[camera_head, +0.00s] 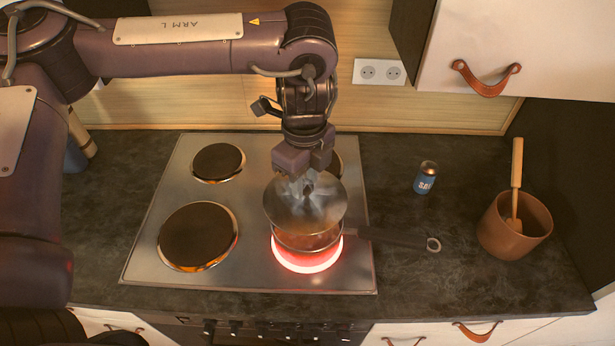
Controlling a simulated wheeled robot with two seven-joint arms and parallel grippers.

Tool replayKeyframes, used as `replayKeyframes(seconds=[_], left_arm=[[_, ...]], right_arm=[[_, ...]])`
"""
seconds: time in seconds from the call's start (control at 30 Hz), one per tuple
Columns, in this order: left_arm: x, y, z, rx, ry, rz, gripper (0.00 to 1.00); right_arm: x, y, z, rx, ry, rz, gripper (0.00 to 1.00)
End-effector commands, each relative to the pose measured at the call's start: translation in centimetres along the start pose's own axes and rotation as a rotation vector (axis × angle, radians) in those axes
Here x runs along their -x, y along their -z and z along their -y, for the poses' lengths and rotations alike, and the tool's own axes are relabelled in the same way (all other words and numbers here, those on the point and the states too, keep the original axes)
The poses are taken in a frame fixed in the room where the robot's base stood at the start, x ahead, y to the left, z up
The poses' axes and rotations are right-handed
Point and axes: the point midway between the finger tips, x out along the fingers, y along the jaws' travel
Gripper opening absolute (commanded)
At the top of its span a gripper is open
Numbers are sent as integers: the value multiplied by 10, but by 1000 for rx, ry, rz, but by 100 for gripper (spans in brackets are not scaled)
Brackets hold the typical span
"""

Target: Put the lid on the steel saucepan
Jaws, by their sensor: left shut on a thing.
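The steel saucepan (305,242) stands on the glowing front right burner (310,266) of the hob, its dark handle (395,239) pointing right. The round steel lid (300,212) is over the pan and covers its opening in this view. It looks slightly tilted, and I cannot tell whether it touches the rim. My left gripper (307,180) comes down from above and is shut on the lid at its top middle. The lid's knob is mostly hidden by the fingers. My right gripper is not in view.
The steel hob (256,262) has bare burners at front left (197,236) and back left (218,162). A blue salt shaker (426,178) and a brown pot (500,240) with a wooden utensil (517,170) stand right. A cabinet (540,50) overhangs the upper right.

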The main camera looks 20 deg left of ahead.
Motion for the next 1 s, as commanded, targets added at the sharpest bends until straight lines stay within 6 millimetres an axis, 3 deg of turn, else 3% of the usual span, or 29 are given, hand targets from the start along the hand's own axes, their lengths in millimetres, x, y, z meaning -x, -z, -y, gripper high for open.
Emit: replayKeyframes(seconds=[0.13, 0.37, 0.63, 1.0], left_arm=[[-16, 0, 0, 0, 1, 0, 0], [-36, 0, 0, 1, 1, 0, 0], [-55, 1, 0, 1, -1, -2, 0], [-56, 0, 0, 1, 1, -1, 0]], right_arm=[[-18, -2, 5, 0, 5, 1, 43], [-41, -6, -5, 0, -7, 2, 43], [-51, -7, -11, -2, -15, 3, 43], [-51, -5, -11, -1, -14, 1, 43]])
